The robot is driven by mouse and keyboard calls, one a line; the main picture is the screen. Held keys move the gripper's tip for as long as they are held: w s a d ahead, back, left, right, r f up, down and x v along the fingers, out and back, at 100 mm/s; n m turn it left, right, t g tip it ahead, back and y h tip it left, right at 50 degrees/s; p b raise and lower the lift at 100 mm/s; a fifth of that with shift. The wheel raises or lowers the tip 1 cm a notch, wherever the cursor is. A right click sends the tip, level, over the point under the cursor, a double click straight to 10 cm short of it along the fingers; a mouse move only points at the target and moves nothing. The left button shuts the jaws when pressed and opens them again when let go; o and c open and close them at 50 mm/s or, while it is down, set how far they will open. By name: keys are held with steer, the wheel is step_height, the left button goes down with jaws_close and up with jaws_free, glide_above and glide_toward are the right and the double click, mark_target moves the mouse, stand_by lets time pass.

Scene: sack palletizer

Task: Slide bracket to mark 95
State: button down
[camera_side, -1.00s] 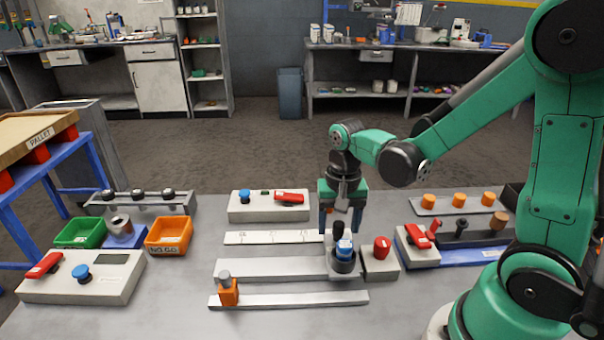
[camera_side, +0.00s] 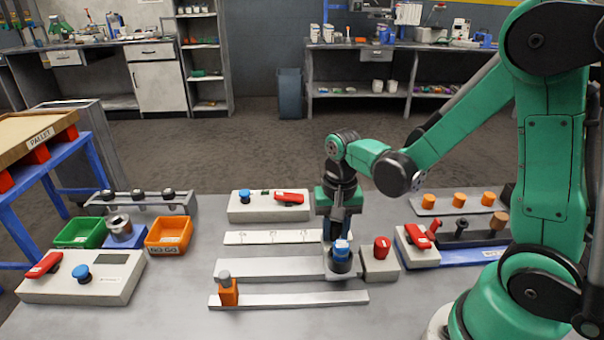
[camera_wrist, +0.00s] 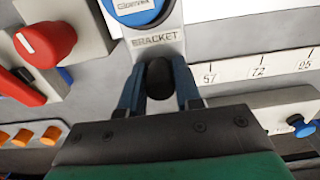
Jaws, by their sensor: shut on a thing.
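The grey bracket (camera_wrist: 158,42), labelled BRACKET, sits at the right end of the grey rail (camera_side: 268,267) in the side view. A blue clamp knob (camera_side: 341,248) stands on it and also shows in the wrist view (camera_wrist: 140,8). My gripper (camera_side: 337,236) points down behind the knob. In the wrist view its two blue fingers are shut on the bracket's dark round post (camera_wrist: 162,82). The white scale strip (camera_side: 270,237) runs behind the rail; marks 57, 72 and 95 (camera_wrist: 305,65) read in the wrist view.
A grey box with a red knob (camera_side: 381,248) stands right of the bracket. An orange stop (camera_side: 228,291) sits on the front rail at the left. A panel with a blue button and red lever (camera_side: 268,206) lies behind the scale. The rail left of the bracket is clear.

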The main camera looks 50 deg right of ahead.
steer(key=shift+w+a, duration=6.15)
steer(key=shift+w, duration=0.1)
steer(key=shift+c, duration=2.2)
jaws_free()
steer(key=shift+r, duration=0.1)
steer(key=shift+r, duration=2.15)
steer(key=shift+r, duration=0.1)
steer(key=shift+r, duration=1.65)
